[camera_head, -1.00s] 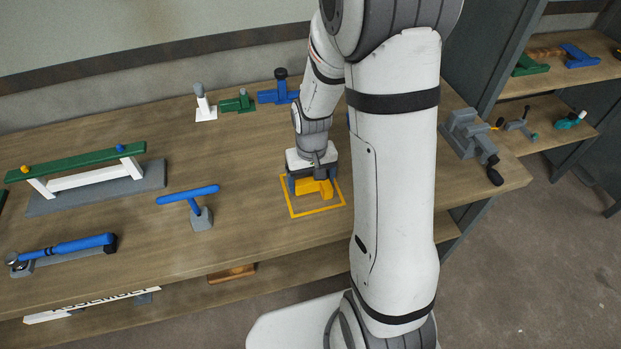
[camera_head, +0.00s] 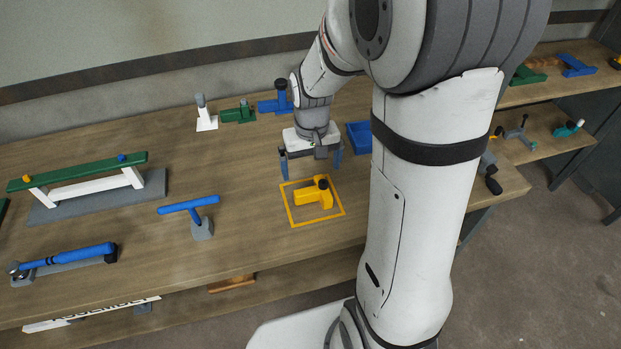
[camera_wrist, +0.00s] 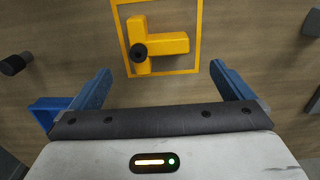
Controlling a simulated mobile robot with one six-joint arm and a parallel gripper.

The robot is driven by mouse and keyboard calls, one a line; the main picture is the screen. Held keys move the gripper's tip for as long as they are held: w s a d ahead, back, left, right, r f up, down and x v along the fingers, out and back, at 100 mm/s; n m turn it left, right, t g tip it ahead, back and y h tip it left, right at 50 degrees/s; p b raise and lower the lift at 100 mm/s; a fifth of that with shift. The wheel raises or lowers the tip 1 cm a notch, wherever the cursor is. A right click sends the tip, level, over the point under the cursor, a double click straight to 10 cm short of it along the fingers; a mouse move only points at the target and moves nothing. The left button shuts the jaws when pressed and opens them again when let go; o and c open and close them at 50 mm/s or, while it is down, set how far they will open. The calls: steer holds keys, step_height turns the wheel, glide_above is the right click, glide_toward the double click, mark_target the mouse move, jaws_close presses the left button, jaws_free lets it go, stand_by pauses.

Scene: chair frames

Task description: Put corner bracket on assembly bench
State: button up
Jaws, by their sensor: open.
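A yellow corner bracket (camera_head: 312,197) with a dark round knob lies on the wooden assembly bench (camera_head: 120,250), inside a yellow square outline (camera_head: 291,214). In the wrist view the bracket (camera_wrist: 165,45) lies within the outline, ahead of the jaws. My gripper (camera_head: 311,167) is open and empty, raised behind the bracket and apart from it. Its two blue fingers show spread wide in the wrist view (camera_wrist: 160,86).
A blue tray (camera_head: 359,137) lies right of my gripper. Blue (camera_head: 275,102), green (camera_head: 238,114) and white (camera_head: 206,114) parts stand at the back. A blue T-shaped tool (camera_head: 190,205) stands left. A green-topped frame (camera_head: 80,172) stands further left.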

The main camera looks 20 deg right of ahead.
steer(key=s+r+t, duration=0.2)
steer(key=s+r, duration=0.8)
steer(key=s, duration=0.4)
steer(key=shift+r+t, duration=0.3)
steer(key=shift+r, duration=0.1)
